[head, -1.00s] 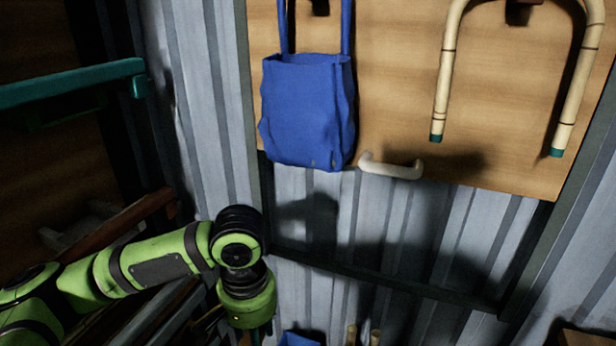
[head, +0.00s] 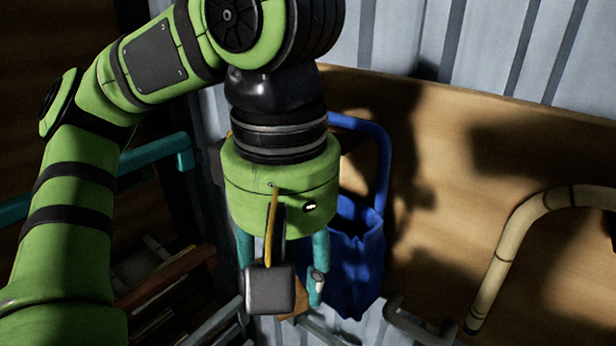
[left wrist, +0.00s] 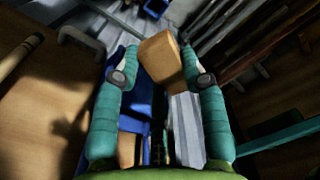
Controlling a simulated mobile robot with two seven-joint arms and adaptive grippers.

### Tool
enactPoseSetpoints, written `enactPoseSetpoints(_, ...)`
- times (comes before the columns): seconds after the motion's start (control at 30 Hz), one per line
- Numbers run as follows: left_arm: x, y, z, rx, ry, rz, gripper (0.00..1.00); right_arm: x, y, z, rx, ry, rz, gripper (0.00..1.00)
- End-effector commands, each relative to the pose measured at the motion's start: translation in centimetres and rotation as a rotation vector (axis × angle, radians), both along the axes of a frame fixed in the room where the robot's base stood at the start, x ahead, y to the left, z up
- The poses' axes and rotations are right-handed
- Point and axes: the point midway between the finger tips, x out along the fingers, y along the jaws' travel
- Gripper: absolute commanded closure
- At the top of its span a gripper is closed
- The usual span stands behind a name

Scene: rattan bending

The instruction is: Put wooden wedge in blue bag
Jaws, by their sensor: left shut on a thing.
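My left gripper (head: 284,285) is in front of the wall board, pointing down. In the left wrist view its two teal fingers are closed on the wooden wedge (left wrist: 160,58), a light brown block held at the fingertips. In the head view only a small corner of the wedge (head: 293,304) shows, mostly hidden by the gripper. The blue bag (head: 355,268) hangs by its handle just behind and right of the gripper, partly covered by it. In the left wrist view blue cloth (left wrist: 148,108) lies behind the fingers and wedge. My right gripper is not in view.
The wooden board (head: 440,180) carries the bag and a bent rattan piece (head: 510,250) at the right. A curved handle-like piece (head: 408,322) sits right of the bag's bottom. A teal bar (head: 155,157) and dark shelving stand at the left.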

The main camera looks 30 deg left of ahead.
Motion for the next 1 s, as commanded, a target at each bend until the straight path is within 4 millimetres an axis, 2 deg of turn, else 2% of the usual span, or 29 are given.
enactPoseSetpoints(0.03, -0.7, 0.1, 1.7, 0.0, -0.005, 0.035, 0.8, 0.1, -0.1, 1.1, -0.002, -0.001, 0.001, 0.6)
enactPoseSetpoints(0.1, -1.3, 0.2, 2.3, -0.001, -0.002, 0.067, 0.8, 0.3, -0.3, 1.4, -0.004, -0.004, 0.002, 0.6)
enactPoseSetpoints(0.27, -1.3, 0.1, 2.4, -0.001, 0.002, 0.091, 0.8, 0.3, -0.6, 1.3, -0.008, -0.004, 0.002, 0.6)
enactPoseSetpoints(0.57, 1.1, -0.1, 1.9, -0.001, 0.003, 0.089, 0.8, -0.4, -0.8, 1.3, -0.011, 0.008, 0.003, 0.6)
enactPoseSetpoints(1.0, 5.1, -0.4, 1.3, -0.002, 0.002, 0.089, 0.8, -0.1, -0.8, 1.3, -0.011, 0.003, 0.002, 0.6)
